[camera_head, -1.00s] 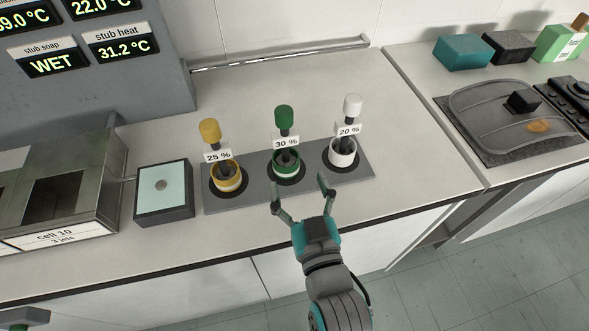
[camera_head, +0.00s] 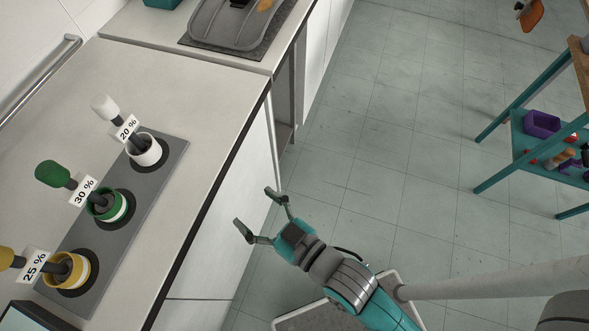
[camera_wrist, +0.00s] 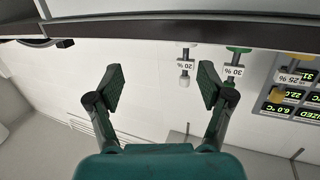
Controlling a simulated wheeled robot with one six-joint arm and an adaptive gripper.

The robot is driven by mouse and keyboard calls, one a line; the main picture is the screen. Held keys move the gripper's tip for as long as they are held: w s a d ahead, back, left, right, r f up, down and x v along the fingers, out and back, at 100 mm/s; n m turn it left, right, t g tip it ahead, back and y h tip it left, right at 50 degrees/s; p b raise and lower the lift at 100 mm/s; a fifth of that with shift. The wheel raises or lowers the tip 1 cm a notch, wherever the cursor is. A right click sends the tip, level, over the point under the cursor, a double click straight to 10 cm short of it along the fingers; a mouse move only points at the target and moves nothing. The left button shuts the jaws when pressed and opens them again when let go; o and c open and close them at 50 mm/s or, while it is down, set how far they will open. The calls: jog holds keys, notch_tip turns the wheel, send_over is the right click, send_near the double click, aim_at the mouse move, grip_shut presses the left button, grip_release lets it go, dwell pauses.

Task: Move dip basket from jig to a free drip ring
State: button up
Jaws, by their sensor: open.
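I cannot make out a dip basket, a jig or a drip ring for certain in either view.
The pale counter (camera_head: 180,85) has bare surface beyond the plate. A teal rack (camera_head: 518,112) with a purple bin (camera_head: 541,124) stands at the right. Tiled floor (camera_head: 400,130) between them is open.

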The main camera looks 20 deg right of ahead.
jog(key=s+d+f+m+h, duration=0.3)
jog(key=s+d+m+h, duration=0.2)
jog(key=s+d, duration=1.2)
jog(key=s+h, duration=0.3)
jog(key=shift+s+f, duration=0.15)
jog(key=shift+f, duration=0.05)
